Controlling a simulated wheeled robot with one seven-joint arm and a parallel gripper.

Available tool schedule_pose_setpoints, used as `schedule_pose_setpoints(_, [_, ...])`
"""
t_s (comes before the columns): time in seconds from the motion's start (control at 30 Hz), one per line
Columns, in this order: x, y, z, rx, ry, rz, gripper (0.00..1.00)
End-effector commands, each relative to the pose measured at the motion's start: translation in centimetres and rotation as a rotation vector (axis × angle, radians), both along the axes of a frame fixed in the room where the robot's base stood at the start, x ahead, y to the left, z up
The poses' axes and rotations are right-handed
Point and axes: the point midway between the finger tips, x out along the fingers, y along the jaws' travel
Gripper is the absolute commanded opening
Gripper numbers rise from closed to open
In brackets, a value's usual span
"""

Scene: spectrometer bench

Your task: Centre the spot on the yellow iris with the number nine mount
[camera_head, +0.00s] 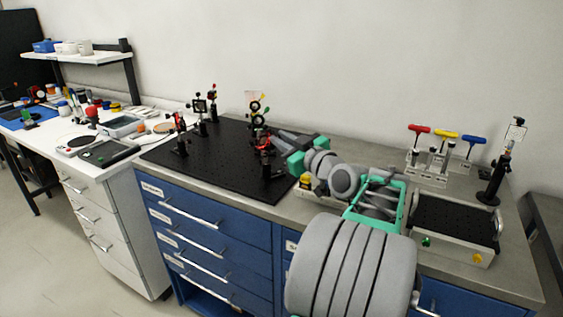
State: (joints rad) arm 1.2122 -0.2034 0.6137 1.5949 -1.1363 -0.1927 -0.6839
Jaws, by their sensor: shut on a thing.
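My gripper (275,136) reaches in from the right over the black breadboard (222,158). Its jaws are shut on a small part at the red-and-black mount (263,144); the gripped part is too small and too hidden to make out. A post with yellow-edged round parts (257,120) stands just behind this mount; it may be the yellow iris. I cannot read any mount number, so I cannot tell which is number nine. A pale card (252,97) shows at the back of this group. I cannot make out the light spot.
Other mounts stand on the board's left: a red-topped one (181,136) and a dark square one (200,107). To the right are a rack with red, yellow and blue T-handled tools (446,135), a black-topped box (453,222) and a dark post (494,180).

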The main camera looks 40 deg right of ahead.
Motion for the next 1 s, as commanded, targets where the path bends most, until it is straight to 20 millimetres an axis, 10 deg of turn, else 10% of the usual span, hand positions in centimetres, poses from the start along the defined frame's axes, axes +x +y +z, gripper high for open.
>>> schedule_pose_setpoints(1.0, [0.0,0.1,0.1,-0.376,0.043,0.003,0.00])
